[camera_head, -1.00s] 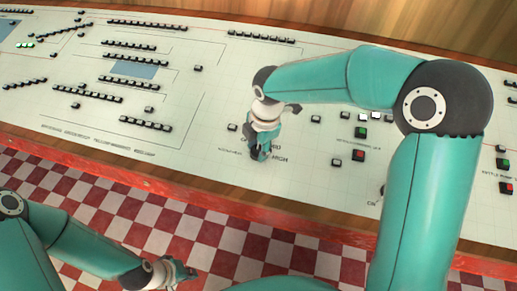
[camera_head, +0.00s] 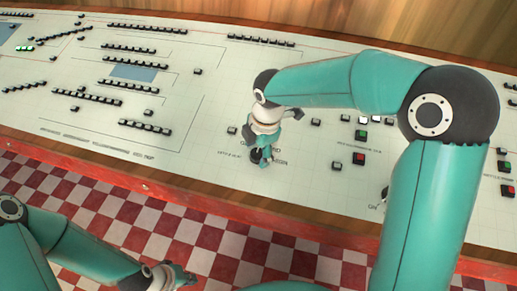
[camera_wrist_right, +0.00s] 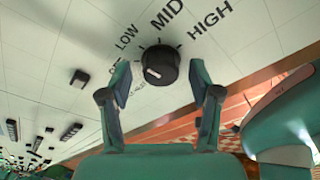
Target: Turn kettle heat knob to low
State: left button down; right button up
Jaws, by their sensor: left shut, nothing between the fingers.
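The black heat knob (camera_wrist_right: 160,66) shows in the right wrist view with printed marks OFF, LOW, MID and HIGH around it. A short white mark lies on its face toward the lower left; I cannot tell exactly which label it lines up with. My right gripper (camera_wrist_right: 160,75) is open, with one finger on each side of the knob and visible gaps between. In the head view the right gripper (camera_head: 268,147) is over the knob (camera_head: 256,157), which it partly hides. My left gripper (camera_head: 187,276) is shut and empty, low over the checkered floor.
The white control panel (camera_head: 200,120) carries rows of black switches (camera_head: 145,126). Green (camera_head: 361,134) and red (camera_head: 358,158) buttons sit right of the knob. A red edge (camera_head: 150,188) runs along the panel's front. My right arm hides part of the panel's right side.

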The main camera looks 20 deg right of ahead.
notch_tip(320, 180, up, 12)
jog(key=s+d, duration=0.1)
jog(key=shift+s, duration=0.25)
jog(key=shift+f, duration=0.15)
dwell(0.3)
